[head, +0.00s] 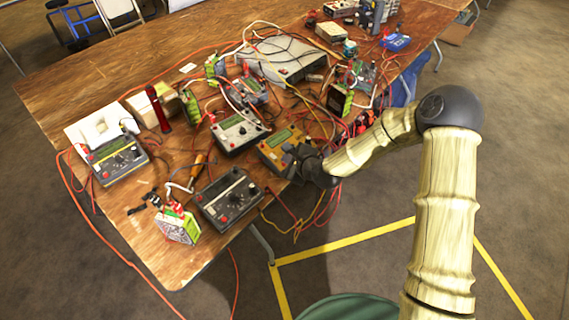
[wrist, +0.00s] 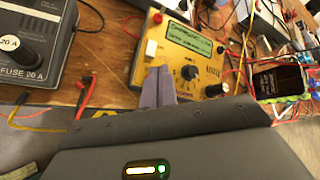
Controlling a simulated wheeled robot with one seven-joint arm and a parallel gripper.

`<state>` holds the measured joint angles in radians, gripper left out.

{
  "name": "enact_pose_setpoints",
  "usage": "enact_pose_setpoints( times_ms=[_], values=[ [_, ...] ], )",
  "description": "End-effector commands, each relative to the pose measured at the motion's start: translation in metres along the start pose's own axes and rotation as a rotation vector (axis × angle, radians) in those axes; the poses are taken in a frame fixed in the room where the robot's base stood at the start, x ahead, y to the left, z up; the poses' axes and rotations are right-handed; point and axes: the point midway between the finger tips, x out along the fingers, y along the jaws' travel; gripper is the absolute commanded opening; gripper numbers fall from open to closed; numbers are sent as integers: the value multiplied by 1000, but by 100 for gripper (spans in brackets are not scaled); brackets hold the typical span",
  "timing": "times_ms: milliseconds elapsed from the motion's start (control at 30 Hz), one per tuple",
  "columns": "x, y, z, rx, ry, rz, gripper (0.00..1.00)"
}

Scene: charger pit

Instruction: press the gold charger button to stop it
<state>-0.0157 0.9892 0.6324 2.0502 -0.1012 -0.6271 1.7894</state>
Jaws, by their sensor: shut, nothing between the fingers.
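The gold charger (head: 279,148) sits near the table's front edge in the head view, partly hidden by my gripper. In the wrist view the gold charger (wrist: 207,75) fills the upper middle. My gripper (head: 292,154) also shows in the head view. I cannot tell whether the fingertips touch the face.
A dark charger (head: 229,197) stands left of the gold one, and a grey-white charger (head: 238,131) behind it. A yellow-trimmed charger (head: 117,158) is farther left. Red and yellow cables run across the wooden table (head: 70,93) and hang over its front edge.

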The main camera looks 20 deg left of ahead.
Motion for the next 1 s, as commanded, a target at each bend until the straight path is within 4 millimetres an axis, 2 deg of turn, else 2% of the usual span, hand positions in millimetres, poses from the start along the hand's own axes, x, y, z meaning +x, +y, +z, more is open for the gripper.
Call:
enact_pose_setpoints(
  times_ms=[1000],
  values=[
    [6,4,-4,1,0,0,0]
  ],
)
